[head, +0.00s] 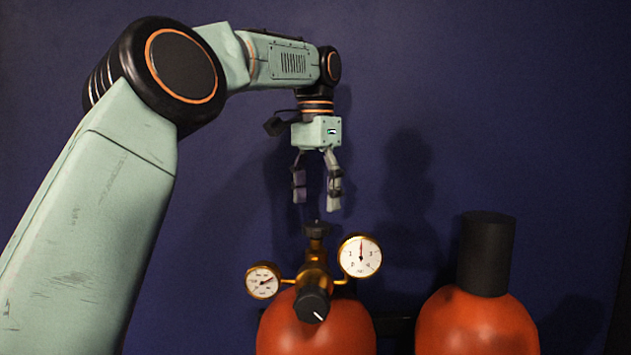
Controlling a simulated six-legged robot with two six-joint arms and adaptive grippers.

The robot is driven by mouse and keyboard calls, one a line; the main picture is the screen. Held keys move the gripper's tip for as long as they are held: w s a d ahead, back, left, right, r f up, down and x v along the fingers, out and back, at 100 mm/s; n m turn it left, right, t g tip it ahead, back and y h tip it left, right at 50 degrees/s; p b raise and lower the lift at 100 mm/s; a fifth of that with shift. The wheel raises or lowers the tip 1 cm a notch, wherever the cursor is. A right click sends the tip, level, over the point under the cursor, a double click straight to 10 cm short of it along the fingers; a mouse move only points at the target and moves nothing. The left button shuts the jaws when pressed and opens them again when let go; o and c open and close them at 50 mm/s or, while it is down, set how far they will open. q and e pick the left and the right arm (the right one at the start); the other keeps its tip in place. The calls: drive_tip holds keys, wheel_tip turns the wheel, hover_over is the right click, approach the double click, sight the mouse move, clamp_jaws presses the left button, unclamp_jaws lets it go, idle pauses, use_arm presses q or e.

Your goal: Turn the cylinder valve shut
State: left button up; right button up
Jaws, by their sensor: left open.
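The cylinder valve (316,231) is a small dark knob on top of the brass fitting of an orange-red cylinder (348,334), low in the middle of the head view. A brass regulator (314,275) with a black front knob (311,304) and two round white gauges, a left gauge (262,281) and a right gauge (360,256), sits on the cylinder. My left gripper (317,200) points down with its fingers apart and empty, just above the valve knob, and appears not to touch it. My right gripper is not in view.
A second orange-red cylinder (478,328) with a tall black cap (486,254) stands to the right. A plain dark blue wall (530,100) is behind. The space right of my left gripper, above the cylinders, is free.

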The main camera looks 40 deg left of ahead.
sight(317, 224)
use_arm(q)
wheel_tip(317, 224, up, 2)
drive_tip(key=shift+s+r, duration=0.1)
drive_tip(key=shift+w+r, duration=0.25)
drive_tip(key=shift+r, duration=0.45)
drive_tip(key=shift+s+r, duration=0.1)
drive_tip(key=shift+s, duration=0.2)
drive_tip(key=shift+w, duration=0.25)
